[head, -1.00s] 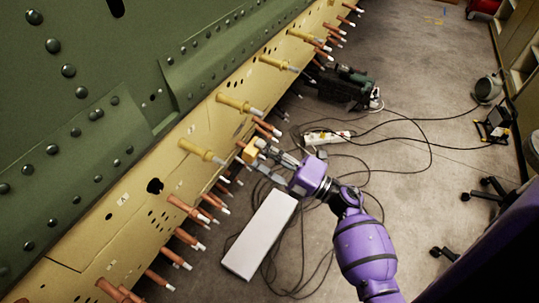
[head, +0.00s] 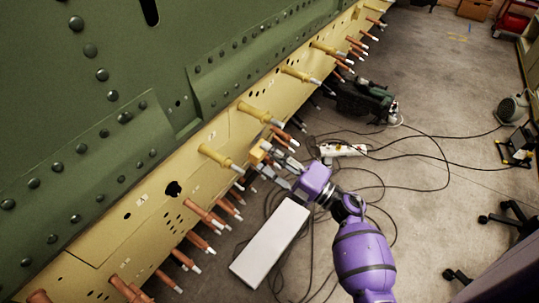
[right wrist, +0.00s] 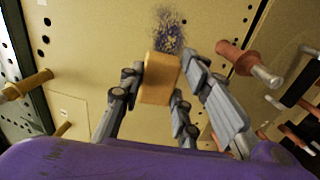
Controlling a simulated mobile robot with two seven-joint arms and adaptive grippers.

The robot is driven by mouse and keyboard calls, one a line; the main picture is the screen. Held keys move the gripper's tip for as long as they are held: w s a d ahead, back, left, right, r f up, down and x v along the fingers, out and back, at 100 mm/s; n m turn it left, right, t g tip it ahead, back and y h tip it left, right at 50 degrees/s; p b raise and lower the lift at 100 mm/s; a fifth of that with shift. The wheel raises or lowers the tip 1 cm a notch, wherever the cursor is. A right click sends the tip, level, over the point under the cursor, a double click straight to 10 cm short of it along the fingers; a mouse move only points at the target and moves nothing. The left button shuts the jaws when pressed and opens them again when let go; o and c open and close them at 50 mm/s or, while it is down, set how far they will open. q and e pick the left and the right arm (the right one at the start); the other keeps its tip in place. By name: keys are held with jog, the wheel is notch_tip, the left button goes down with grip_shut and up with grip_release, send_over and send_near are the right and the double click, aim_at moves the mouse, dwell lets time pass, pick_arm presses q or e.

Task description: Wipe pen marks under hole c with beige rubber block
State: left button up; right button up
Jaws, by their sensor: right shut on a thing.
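My right gripper (head: 266,163) is shut on the beige rubber block (head: 257,153) close to the yellow lower panel (head: 130,222), among the pegs. In the right wrist view, the block (right wrist: 160,78) sits between the fingertips of my right gripper (right wrist: 160,88). Dark, scribbled pen marks (right wrist: 172,28) lie on the panel just beyond the block's upper edge. Whether the block touches the panel cannot be told. A large dark hole (head: 173,188) shows in the panel; which hole is c is not readable. My left gripper is not in view.
Yellow pegs (head: 218,157) and copper pegs (head: 205,213) stick out of the panel around my gripper. In the wrist view a copper peg (right wrist: 245,62) stands close right of the fingers. A white box (head: 270,243) and cables lie on the floor below.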

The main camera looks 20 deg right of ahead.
jog(key=shift+x, duration=0.85)
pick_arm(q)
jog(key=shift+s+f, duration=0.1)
pick_arm(e)
jog(key=shift+d, duration=0.1)
jog(key=shift+w+d+f+b, duration=0.15)
jog(key=shift+w+d+b, duration=0.3)
jog(key=shift+w+d, duration=0.75)
jog(key=shift+d, duration=0.4)
jog(key=shift+w+d+b, duration=0.7)
jog(key=shift+w+d, duration=0.15)
jog(key=shift+d, duration=0.15)
jog(key=shift+w+d+b, duration=0.3)
jog(key=shift+w+d, duration=0.2)
jog(key=shift+d, duration=0.05)
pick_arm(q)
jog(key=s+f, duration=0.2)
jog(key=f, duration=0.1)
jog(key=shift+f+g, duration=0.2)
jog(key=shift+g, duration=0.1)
pick_arm(e)
jog(key=shift+s+a, duration=0.1)
jog(key=shift+a, duration=0.05)
